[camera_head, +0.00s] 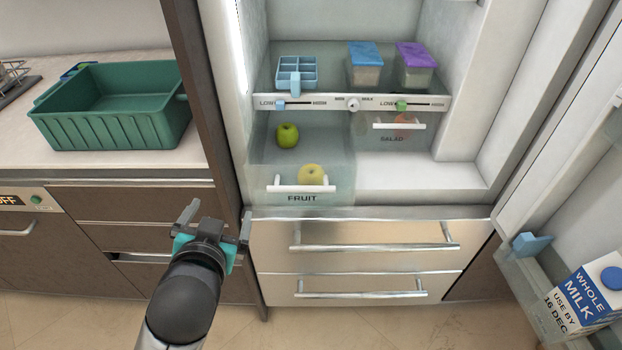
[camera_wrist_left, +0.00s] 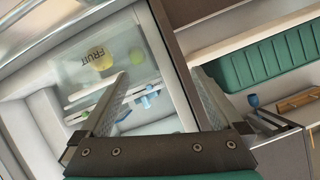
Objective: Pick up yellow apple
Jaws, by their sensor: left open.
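The yellow apple (camera_head: 311,174) lies in the clear fruit drawer (camera_head: 270,150) of the open fridge, behind the drawer's white handle (camera_head: 301,188). A green apple (camera_head: 287,135) lies farther back in the same drawer. My left gripper (camera_head: 217,220) is open and empty, in front of the fridge's left edge, apart from the drawer and lower left of the yellow apple. My right gripper is in neither view.
A green bin (camera_head: 117,130) stands on the counter at left. Metal-handled drawers (camera_head: 360,240) lie below the fruit drawer. The open fridge door (camera_head: 560,150) stands at right, holding a milk carton (camera_head: 592,290). An ice tray (camera_head: 296,72) and lidded boxes (camera_head: 364,70) sit on the upper shelf.

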